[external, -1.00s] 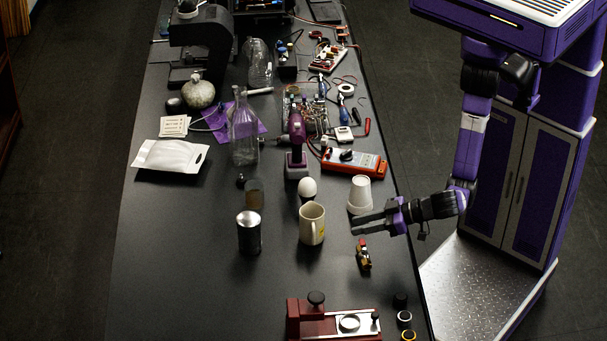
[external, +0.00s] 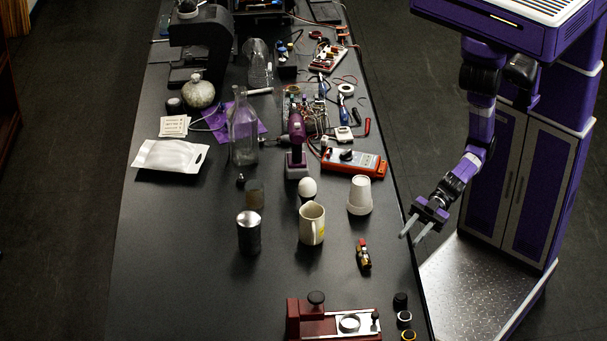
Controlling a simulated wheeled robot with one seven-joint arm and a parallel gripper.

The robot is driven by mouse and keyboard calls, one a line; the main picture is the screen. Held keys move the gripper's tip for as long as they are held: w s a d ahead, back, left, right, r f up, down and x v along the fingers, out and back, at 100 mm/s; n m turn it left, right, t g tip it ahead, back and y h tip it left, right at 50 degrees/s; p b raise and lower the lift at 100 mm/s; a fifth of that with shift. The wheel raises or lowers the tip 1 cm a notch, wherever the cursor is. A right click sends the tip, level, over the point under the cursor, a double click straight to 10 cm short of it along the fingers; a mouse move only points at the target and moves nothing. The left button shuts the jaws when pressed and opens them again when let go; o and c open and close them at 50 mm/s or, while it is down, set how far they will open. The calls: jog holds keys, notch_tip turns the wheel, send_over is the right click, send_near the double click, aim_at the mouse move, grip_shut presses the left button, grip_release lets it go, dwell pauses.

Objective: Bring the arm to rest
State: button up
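My gripper (external: 411,233) hangs just past the right edge of the dark table, pointing down and to the left. Its two grey fingers are spread apart with nothing between them. My purple and black arm reaches down from my body at the right, bent at the elbow. The gripper is apart from every object on the table. The nearest things are a white upturned cup (external: 360,195) and a small red and brass part (external: 363,254).
An orange multimeter (external: 353,162) and tools lie farther back. The table's left front is clear.

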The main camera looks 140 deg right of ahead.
jog(key=s+d+f+m+g, duration=0.1)
jog(key=s+d, duration=0.1)
jog(key=s, duration=1.1)
jog(key=s+d+f+m+g+h, duration=0.1)
jog(key=s+d+m, duration=0.1)
jog(key=s, duration=1.1)
jog(key=shift+s+d+f+g+h, duration=0.3)
jog(key=shift+s+d+f, duration=0.05)
jog(key=shift+d, duration=0.4)
